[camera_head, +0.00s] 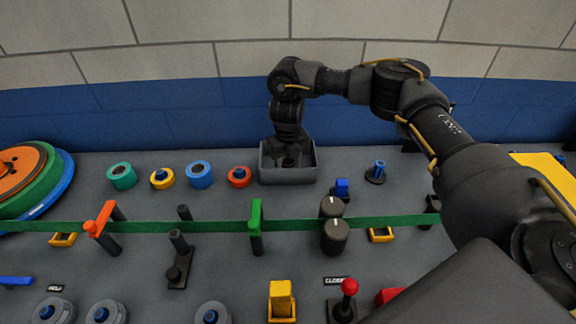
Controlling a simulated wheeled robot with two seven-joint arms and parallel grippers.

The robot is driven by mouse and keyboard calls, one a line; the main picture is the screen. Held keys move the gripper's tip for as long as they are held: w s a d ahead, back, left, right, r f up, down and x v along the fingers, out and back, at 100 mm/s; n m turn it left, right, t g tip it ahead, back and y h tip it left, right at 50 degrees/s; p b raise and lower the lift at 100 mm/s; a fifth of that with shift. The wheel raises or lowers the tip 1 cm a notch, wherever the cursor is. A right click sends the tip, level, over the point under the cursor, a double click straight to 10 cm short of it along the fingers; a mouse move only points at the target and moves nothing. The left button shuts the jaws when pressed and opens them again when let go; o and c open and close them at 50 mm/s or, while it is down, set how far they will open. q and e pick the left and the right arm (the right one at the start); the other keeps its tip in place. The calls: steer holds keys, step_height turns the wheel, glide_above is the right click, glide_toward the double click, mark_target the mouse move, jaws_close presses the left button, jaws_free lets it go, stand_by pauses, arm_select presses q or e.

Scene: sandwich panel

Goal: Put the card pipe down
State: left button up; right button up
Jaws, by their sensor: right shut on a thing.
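My right gripper (290,157) points straight down inside a small grey open box (288,177) at the back of the panel, right of the centre. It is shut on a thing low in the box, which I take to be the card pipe. The fingers and the box's front wall hide that thing, so its shape and whether it touches the box floor cannot be told. My left gripper is not in view.
Several coloured rings, including a red one (239,176), stand left of the box. A blue switch (342,188) and a dark peg (376,172) stand right of it. A green band (200,226) crosses the panel in front. A blue wall (180,110) rises behind.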

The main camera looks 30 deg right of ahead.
steer(key=shift+f, duration=0.5)
steer(key=o, duration=1)
steer(key=shift+f, duration=0.1)
step_height(320, 180, up, 12)
steer(key=shift+r, duration=0.2)
steer(key=shift+s+f, duration=0.1)
